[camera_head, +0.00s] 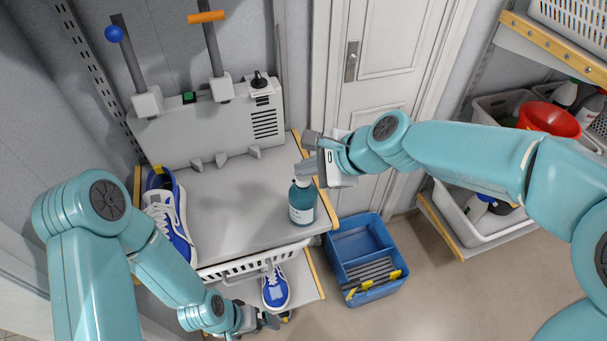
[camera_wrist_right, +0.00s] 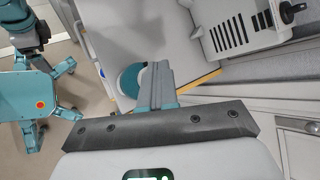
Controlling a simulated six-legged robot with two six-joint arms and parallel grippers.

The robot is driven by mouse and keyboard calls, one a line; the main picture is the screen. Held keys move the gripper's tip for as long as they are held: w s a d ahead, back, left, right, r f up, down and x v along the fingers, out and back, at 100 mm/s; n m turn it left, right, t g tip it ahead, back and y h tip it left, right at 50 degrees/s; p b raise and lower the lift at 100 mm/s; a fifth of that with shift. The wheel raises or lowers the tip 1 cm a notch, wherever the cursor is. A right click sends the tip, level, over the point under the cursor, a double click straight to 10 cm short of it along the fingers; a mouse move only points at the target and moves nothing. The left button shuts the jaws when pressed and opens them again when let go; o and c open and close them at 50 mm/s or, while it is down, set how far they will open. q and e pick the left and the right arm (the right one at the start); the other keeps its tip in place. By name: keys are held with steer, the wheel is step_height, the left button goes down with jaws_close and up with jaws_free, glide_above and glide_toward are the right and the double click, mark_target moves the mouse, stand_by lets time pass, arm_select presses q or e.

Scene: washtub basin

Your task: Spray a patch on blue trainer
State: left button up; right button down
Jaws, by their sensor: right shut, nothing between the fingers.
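A teal spray bottle (camera_head: 302,204) with a white label stands upright on the grey shelf top (camera_head: 235,205), near its right edge. My right gripper (camera_head: 307,155) is shut and empty, right above the bottle's head, which it partly hides. In the right wrist view the shut fingers (camera_wrist_right: 158,75) cover part of the round teal bottle (camera_wrist_right: 130,80); I cannot tell whether they touch. A blue trainer (camera_head: 172,222) with white laces is at the shelf's left. Another blue trainer (camera_head: 275,287) is lower down, by my left gripper (camera_head: 268,320), whose jaw opening is unclear.
A white wire basket (camera_head: 255,262) hangs at the shelf's front. A grey machine with two levers (camera_head: 210,130) stands at the back. A blue crate (camera_head: 365,258) is on the floor to the right. The shelf's middle is clear.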

mark_target(307, 179)
step_height(307, 179, up, 6)
steer(key=p, duration=0.6)
steer(key=shift+r, duration=0.1)
stand_by(0.7)
